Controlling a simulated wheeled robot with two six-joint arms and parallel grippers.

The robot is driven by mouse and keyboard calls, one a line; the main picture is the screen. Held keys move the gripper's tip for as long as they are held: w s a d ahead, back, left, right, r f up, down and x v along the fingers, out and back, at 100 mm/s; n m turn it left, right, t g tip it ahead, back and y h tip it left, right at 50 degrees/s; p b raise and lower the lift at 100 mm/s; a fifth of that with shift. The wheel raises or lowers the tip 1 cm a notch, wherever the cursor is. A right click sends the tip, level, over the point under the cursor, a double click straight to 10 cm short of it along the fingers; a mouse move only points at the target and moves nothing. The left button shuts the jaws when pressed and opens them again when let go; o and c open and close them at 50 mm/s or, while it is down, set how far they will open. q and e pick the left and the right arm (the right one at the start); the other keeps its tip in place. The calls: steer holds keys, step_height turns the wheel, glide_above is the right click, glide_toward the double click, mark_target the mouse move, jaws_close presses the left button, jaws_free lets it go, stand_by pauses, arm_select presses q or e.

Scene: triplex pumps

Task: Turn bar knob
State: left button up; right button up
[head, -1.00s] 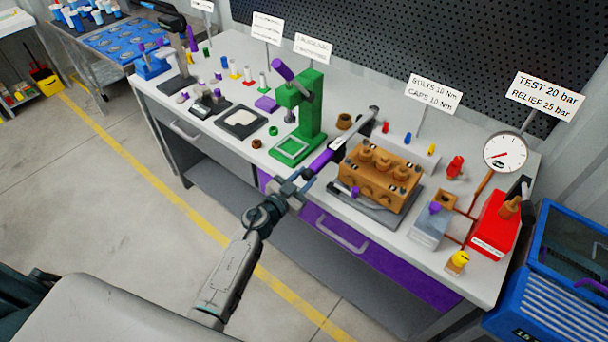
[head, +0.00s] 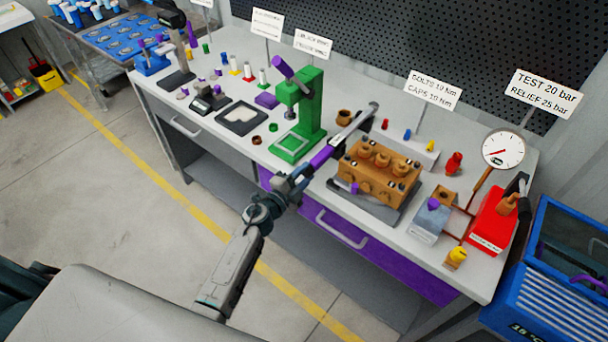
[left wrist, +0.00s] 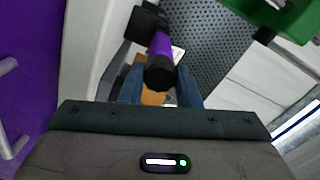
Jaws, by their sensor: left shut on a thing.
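A long bar tool, a grey shaft (head: 352,125) with a purple grip (head: 322,157), lies slanting beside the brown pump block (head: 378,172). My left gripper (head: 299,178) is at its near end, over the bench's front edge, and is shut on it. In the left wrist view the purple grip (left wrist: 160,44) ends in a round black knob (left wrist: 160,74) between my two blue-grey fingers (left wrist: 160,88). The exact contact is partly hidden by the gripper body. I cannot tell whether this black end is the bar knob. My right gripper is not in view.
A green press (head: 300,115) stands left of the bar. The pump block sits on a dark plate (head: 362,208). A red test box (head: 493,220) and a round gauge (head: 503,149) stand at the right. A purple drawer with a grey handle (head: 340,230) is below the bench edge.

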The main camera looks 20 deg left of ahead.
arm_select(q)
steer(key=m+b, duration=0.1)
steer(key=m, duration=0.3)
steer(key=shift+f+m, duration=0.15)
steer(key=shift+m, duration=0.15)
steer(key=m+b, duration=0.1)
steer(key=m, duration=0.2)
steer(key=shift+m, duration=0.4)
steer(key=m+b, duration=0.1)
steer(key=m, duration=0.3)
steer(key=shift+m, duration=0.4)
steer(key=shift+m+b, duration=0.5)
steer(key=shift+m, duration=0.3)
steer(key=o, duration=1)
steer(key=b+v, duration=0.2)
steer(key=v, duration=0.8)
steer(key=shift+s+a, duration=0.2)
steer(key=shift+s, duration=0.15)
